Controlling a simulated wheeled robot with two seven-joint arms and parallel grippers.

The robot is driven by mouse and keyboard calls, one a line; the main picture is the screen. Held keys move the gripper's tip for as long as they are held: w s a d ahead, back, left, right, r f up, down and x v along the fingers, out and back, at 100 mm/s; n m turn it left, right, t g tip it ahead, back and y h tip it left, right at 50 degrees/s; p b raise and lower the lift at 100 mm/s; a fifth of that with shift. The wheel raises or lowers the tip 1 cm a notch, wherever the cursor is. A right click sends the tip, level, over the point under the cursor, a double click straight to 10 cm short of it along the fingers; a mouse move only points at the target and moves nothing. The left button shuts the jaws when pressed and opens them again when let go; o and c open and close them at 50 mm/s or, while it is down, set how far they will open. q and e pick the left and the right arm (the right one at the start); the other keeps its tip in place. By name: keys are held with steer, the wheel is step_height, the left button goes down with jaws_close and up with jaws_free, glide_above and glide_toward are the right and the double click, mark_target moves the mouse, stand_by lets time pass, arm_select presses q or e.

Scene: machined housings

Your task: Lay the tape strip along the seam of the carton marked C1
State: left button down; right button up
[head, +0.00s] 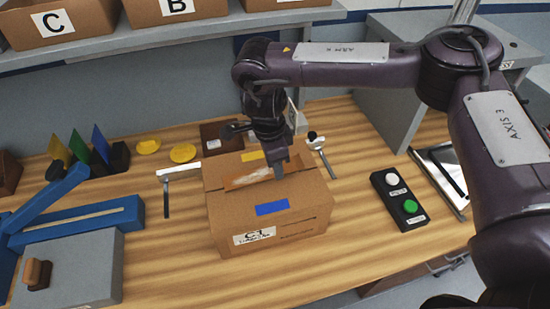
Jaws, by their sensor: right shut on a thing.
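The carton marked C1 (305,215) stands on the wooden bench in the middle of the head view, its white label on the front face. A shiny brown tape strip (245,178) lies over the carton's top along the seam line; whether it is pressed flat along its whole length I cannot tell. My right gripper (281,165) points down at the right part of the strip and is shut on it, hiding that end. A blue piece (271,208) is on the carton's front edge and a yellow piece (252,156) at its back. My left gripper is out of view.
A button box (399,201) with white and green buttons stands to the right. A blue lever device (85,222) stands at left. Behind are yellow discs (183,153), coloured upright cards (80,149) and small tools. Bare bench lies between carton and button box.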

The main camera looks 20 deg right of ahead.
steer(key=shift+f, duration=0.6)
steer(key=o, duration=1)
steer(key=shift+o, duration=0.2)
steer(key=shift+a+r+b, duration=0.2)
steer(key=shift+r+b, duration=0.2)
steer(key=shift+r, duration=1.55)
steer(key=shift+a+r+b, duration=0.2)
steer(key=shift+r+b, duration=0.2)
steer(key=shift+r, duration=1.55)
